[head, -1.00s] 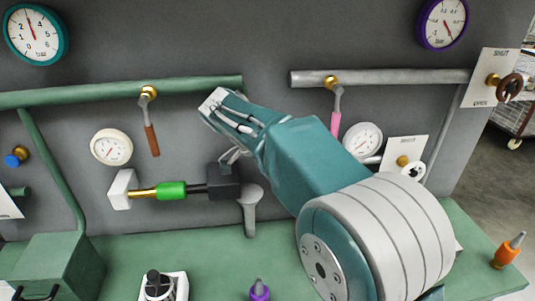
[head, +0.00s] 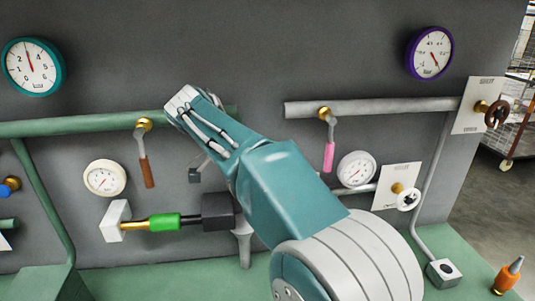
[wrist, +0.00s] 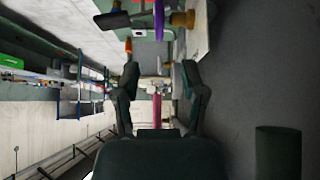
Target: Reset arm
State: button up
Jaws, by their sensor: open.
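My teal arm reaches across the head view in front of the grey panel. My gripper shows in the wrist view (wrist: 161,76) with its two dark fingers spread apart and nothing held between them. In the head view only a small grey part of my gripper (head: 195,175) shows below the arm's far end; the rest is hidden behind the arm. It appears close to the brown-handled valve (head: 146,165) and above the green and black cylinder (head: 165,221). A pink handle (wrist: 157,108) shows beyond the fingers in the wrist view.
A green pipe (head: 70,126) and a grey pipe (head: 385,106) run along the panel. A pink-handled valve (head: 328,150), round gauges (head: 430,53) and a white handwheel (head: 408,199) stand out from it. An orange bottle (head: 507,277) is at the green bench's right end.

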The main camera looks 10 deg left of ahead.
jog(key=s+d+n+y, duration=0.2)
jog(key=s+d+n, duration=0.15)
jog(key=d, duration=0.45)
jog(key=s+d+n+y, duration=0.2)
jog(key=s+d+n, duration=0.15)
jog(key=d, duration=0.45)
jog(key=s+d+f+n+t+y, duration=0.1)
jog(key=s+d+f+n, duration=0.2)
jog(key=s+f, duration=0.2)
jog(key=s+d+f+n+t+y, duration=0.2)
jog(key=s+d+f+n, duration=0.2)
jog(key=s, duration=0.7)
jog(key=shift+d+f+t, duration=0.3)
jog(key=shift+f, duration=0.25)
